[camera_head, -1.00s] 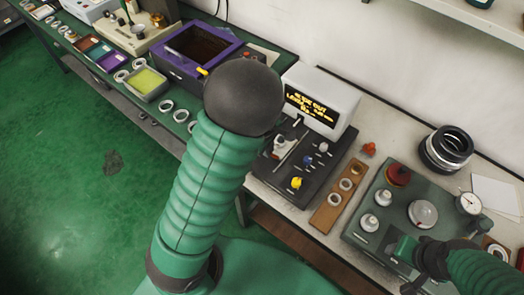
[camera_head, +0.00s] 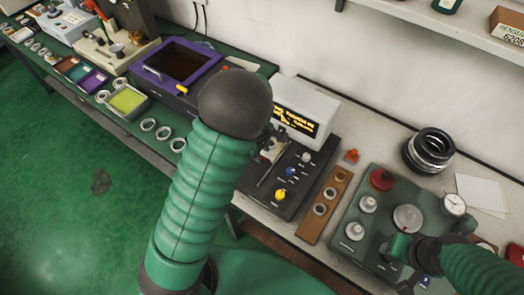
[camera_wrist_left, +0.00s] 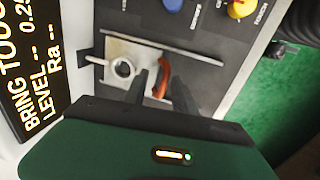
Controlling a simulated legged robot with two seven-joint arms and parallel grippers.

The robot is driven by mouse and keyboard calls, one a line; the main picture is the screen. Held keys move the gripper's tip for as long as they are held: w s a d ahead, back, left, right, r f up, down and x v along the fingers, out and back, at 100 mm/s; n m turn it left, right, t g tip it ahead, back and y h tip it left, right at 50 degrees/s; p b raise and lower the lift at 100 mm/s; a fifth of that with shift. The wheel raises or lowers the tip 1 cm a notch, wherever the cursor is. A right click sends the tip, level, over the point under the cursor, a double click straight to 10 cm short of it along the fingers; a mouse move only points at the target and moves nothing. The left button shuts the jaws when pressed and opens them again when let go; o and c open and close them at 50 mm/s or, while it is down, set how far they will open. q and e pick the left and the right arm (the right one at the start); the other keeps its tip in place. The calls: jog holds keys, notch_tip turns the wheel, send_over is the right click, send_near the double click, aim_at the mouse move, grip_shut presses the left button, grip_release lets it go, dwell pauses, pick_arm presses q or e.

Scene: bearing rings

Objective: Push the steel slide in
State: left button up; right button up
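The steel slide (camera_wrist_left: 112,54) is a bright metal plate in a dark instrument panel (camera_wrist_left: 203,40), with a ring (camera_wrist_left: 123,68) on it. In the head view the slide (camera_head: 270,152) is partly hidden by my left arm. In the left wrist view my left gripper (camera_wrist_left: 158,77) has its two dark fingers apart over the slide's edge. A red-orange curved piece shows between them; I cannot tell whether they touch it. My right gripper (camera_head: 402,248) is over the green-grey fixture (camera_head: 345,222) at the right; its fingers are unclear.
A white display box (camera_head: 318,100) stands behind the panel; its amber text starts "BRING TOU" in the wrist view. A brown strip with rings (camera_head: 312,228) lies to the panel's right. A purple-rimmed box (camera_head: 215,62) stands to the left. Black rings (camera_head: 428,150) are stacked near the wall.

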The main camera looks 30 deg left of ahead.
pick_arm(q)
notch_tip(320, 180, up, 16)
jog(key=s+p, duration=0.3)
jog(key=shift+r, duration=0.25)
jog(key=shift+a, duration=0.15)
jog(key=shift+o, duration=0.2)
dwell(1.8)
